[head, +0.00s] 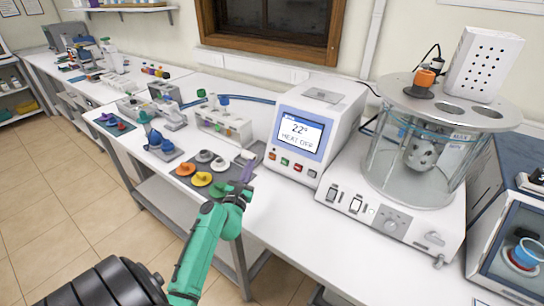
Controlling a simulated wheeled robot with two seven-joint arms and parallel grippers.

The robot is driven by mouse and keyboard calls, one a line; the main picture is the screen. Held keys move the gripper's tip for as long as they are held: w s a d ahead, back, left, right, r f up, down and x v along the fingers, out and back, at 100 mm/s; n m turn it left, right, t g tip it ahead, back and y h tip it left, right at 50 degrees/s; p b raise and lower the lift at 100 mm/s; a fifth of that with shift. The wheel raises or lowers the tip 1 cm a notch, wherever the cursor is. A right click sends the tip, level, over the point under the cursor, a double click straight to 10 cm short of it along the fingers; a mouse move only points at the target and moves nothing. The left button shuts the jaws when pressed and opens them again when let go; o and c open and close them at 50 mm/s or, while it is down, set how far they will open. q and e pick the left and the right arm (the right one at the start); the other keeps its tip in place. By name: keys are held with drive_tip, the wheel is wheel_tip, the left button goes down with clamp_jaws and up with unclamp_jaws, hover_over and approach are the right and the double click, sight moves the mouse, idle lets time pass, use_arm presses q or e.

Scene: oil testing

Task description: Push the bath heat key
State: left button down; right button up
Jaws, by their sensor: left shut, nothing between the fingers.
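A white control unit (322,104) stands on the bench right of centre. Its screen (299,133) reads about 22° and "HEAT OFF". A row of small keys sits below the screen: an orange-red key (272,156), a green key (284,161), a red key (298,167) and a grey key (312,173). I cannot read which one is the bath heat key. The glass bath (400,165) stands to the right on a white base. My left gripper (247,166) is shut and empty, left of the keys and apart from them. My right gripper is not in view.
A dark mat (182,170) with several coloured lidded pieces lies left of my gripper. A white rack (222,127) stands behind the mat. The bench front between gripper and base is clear.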

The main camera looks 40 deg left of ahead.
use_arm(q)
drive_tip(key=b, duration=0.5)
approach(272, 157)
drive_tip(key=w+a+r, duration=0.1)
drive_tip(key=w+a, duration=0.1)
drive_tip(key=w+a+r, duration=0.1)
drive_tip(key=w, duration=0.1)
drive_tip(key=shift+a+r, duration=0.25)
drive_tip(key=shift+a, duration=0.15)
drive_tip(key=shift+w+b, duration=0.35)
drive_tip(key=shift+w, duration=0.05)
idle(0.6)
drive_tip(key=shift+w, duration=0.1)
drive_tip(key=shift+w+f, duration=0.15)
drive_tip(key=shift+w, duration=0.15)
